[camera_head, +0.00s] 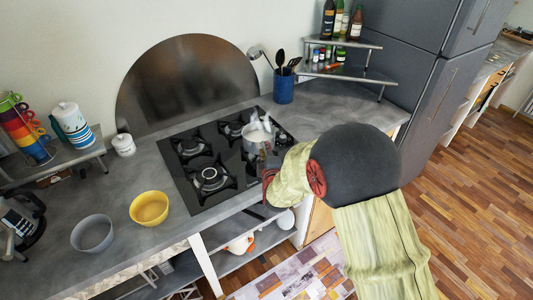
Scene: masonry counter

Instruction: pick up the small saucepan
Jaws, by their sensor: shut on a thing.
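The small saucepan (252,145) is pale and metallic and shows at the right side of the black gas hob (207,190). Whitish shapes show in or over its top, too small to make out. My gripper (268,161) is at the near right side of the saucepan, shut on it. My arm comes in from the lower right and hides part of the hob and the grip itself. I cannot tell whether the pan rests on the burner or is just above it.
A yellow bowl (149,208) and a grey bowl (92,234) stand left of the hob. A blue utensil pot (283,88) stands behind, beside a corner shelf (345,73) with jars and bottles. A white canister (123,145) stands at the back left. The counter behind the arm is clear.

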